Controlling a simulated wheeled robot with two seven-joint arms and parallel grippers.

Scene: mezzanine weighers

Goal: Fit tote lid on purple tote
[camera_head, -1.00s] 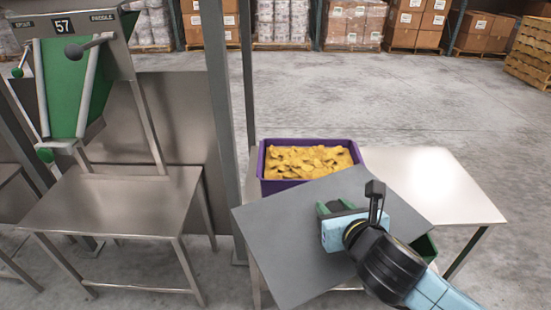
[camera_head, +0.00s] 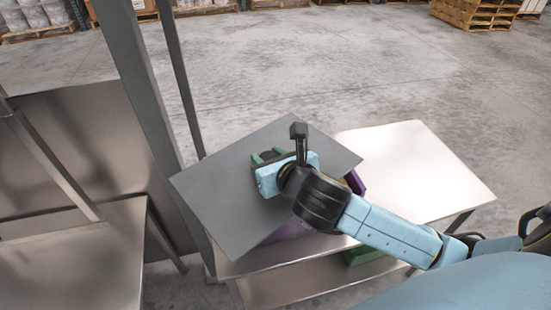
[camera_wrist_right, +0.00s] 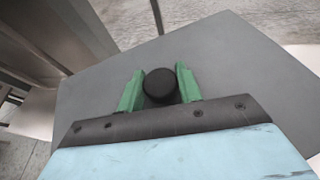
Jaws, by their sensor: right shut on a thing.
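The tote lid (camera_head: 230,205) is a flat grey rectangular panel with a round black knob. It is over the purple tote (camera_head: 290,230) and turned at an angle to the table. The tote is mostly hidden; only purple slivers show at the lid's right and near edges. I cannot tell whether the lid touches the rim. My right gripper (camera_head: 269,157) is shut on the lid's knob. In the right wrist view the green fingers stand on both sides of the black knob (camera_wrist_right: 160,86), with the grey lid (camera_wrist_right: 225,60) beneath. My left gripper is not in view.
The steel table (camera_head: 420,165) is bare to the right of the tote. A green container (camera_head: 365,256) sits on the lower shelf. A grey post (camera_head: 140,90) stands close to the lid's left, with a steel stand (camera_head: 80,250) beyond it.

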